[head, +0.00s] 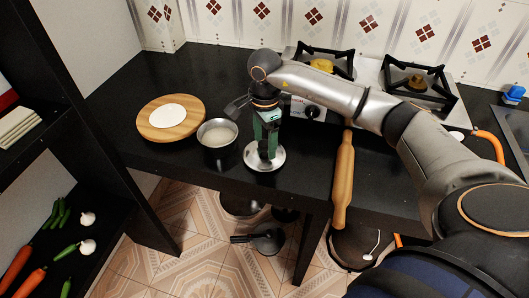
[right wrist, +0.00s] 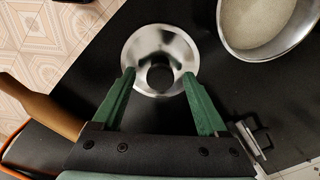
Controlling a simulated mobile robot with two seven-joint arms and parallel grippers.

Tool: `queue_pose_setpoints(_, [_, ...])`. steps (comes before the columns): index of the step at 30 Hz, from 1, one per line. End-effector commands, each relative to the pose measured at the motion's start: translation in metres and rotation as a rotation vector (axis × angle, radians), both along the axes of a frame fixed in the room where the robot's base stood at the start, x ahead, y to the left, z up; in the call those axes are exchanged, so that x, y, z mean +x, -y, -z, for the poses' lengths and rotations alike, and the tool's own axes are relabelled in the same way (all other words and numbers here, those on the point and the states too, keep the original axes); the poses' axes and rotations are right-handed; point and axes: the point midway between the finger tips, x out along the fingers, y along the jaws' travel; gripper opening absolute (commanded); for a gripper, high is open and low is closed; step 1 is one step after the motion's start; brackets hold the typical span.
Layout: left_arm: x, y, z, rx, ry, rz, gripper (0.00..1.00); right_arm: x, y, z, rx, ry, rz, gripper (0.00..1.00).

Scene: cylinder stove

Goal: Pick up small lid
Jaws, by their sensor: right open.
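The small lid (head: 279,158) is a shiny round metal disc lying flat on the black counter near its front edge. In the right wrist view the lid (right wrist: 139,47) shows a dark round middle that looks like its knob. My right gripper (head: 267,151) points down over the lid. In the right wrist view its two green fingers (right wrist: 159,74) are apart, one on each side of the lid's middle, with nothing clamped between them. Whether the fingertips touch the lid cannot be told. My left gripper is not in view.
A metal pot (head: 218,150) with pale contents stands just left of the lid. Further left is a round wooden board (head: 148,128) with a white flatbread (head: 167,116). A rolling pin (head: 343,178) lies to the right. A two-burner stove (head: 370,78) is behind.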

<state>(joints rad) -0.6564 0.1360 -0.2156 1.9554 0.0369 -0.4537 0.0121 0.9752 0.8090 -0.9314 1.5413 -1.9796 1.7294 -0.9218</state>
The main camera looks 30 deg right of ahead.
Motion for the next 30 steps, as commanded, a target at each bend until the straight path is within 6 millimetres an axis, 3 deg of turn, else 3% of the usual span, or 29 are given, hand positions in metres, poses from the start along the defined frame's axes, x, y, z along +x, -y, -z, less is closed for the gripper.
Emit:
queue_pose_setpoints(3, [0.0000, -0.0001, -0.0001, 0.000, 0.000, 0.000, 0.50, -0.0003, -0.0009, 0.0094, 0.001, -0.001, -0.001, 0.76])
queue_pose_setpoints(10, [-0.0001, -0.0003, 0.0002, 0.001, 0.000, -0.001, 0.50, 0.0001, -0.0009, 0.0101, 0.001, 0.000, -0.001, 0.76])
queue_pose_setpoints(30, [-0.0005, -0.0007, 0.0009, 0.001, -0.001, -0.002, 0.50, 0.0002, -0.0008, 0.0097, 0.001, 0.001, -0.001, 0.01])
